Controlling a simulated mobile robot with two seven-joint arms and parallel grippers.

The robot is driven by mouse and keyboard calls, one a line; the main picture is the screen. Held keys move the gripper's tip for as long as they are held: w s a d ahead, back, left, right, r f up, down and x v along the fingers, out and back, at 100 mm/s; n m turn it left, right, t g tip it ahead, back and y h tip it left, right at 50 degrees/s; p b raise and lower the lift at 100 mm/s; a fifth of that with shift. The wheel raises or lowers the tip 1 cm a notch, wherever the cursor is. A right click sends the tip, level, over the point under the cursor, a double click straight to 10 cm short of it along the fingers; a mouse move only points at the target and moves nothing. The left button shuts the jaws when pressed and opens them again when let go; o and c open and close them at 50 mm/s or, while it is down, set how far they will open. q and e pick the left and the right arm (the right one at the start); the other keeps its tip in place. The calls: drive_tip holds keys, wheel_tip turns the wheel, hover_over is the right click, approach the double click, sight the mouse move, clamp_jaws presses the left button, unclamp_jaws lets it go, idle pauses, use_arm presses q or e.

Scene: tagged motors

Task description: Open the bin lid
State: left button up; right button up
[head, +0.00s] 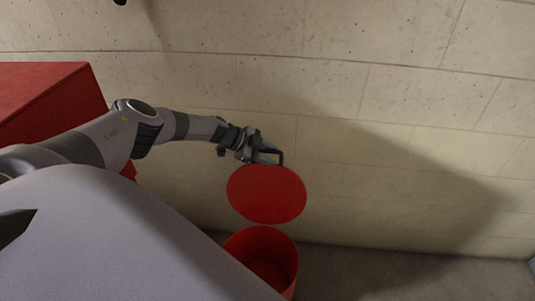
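The red bin (284,268) stands on the floor near the wall, at the bottom centre of the head view. Its round red lid (266,194) is raised and tilted up above the bin, so the bin's mouth is open and its inside shows. My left gripper (272,156) is at the lid's upper edge, touching it or very close. The fingers are small and dark there, and I cannot tell whether they are apart or closed on the edge. My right gripper is not in view.
A large red box-like object (50,95) stands at the left, behind my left arm. A pale block wall (400,110) runs close behind the bin. Grey floor (390,275) to the right of the bin is clear.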

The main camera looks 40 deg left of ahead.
use_arm(q)
drive_tip(key=shift+s+a+r, duration=0.25)
drive_tip(key=shift+r, duration=0.1)
drive_tip(key=p+v, duration=0.3)
drive_tip(key=v, duration=0.3)
drive_tip(key=shift+s, duration=0.1)
idle(0.4)
